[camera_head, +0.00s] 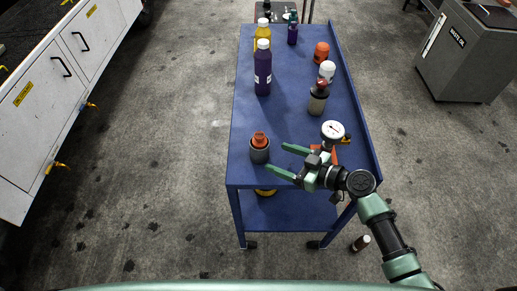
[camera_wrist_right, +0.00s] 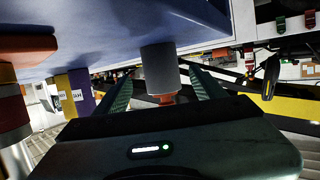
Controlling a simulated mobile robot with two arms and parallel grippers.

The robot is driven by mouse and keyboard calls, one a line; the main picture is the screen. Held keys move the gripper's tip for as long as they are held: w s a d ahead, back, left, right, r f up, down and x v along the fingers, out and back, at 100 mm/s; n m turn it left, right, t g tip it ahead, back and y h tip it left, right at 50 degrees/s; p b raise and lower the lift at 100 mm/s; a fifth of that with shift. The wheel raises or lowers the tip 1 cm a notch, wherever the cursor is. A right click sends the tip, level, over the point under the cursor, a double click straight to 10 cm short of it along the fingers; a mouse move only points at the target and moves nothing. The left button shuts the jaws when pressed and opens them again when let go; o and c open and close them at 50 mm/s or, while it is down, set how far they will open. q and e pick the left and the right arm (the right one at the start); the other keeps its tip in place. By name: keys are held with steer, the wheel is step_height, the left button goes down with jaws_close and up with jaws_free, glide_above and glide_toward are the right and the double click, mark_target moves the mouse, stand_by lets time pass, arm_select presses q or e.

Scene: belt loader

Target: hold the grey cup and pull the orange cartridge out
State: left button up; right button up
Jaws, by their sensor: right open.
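The grey cup (camera_head: 259,156) stands upright near the front left corner of the blue cart top. The orange cartridge (camera_head: 259,138) sits in it and sticks out above its rim. My right gripper (camera_head: 275,157) is open and empty, with its green fingertips just right of the cup. In the right wrist view, which is turned upside down, the grey cup (camera_wrist_right: 160,68) and the orange cartridge (camera_wrist_right: 163,98) appear between the two spread fingers. I cannot tell whether the cup is fully between the tips. My left gripper is not in view.
The blue cart (camera_head: 290,120) also carries a white dial gauge (camera_head: 333,130) beside my right arm, a grey bottle with a red cap (camera_head: 318,100), a purple bottle (camera_head: 263,75) and an orange piece (camera_head: 321,53).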

mark_target(267, 154)
steer(key=x, duration=0.3)
steer(key=shift+r, duration=0.1)
steer(key=b+x, duration=0.1)
steer(key=x, duration=0.1)
steer(key=shift+a+f+b, duration=0.15)
steer(key=shift+f+b, duration=0.2)
steer(key=shift+b, duration=0.05)
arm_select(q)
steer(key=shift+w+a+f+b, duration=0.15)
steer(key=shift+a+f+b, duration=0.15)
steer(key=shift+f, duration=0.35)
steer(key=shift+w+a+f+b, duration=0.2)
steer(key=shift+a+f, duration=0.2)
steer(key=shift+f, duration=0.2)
arm_select(e)
steer(key=shift+x, duration=0.9)
steer(key=shift+w+r, duration=0.1)
steer(key=shift+r, duration=0.05)
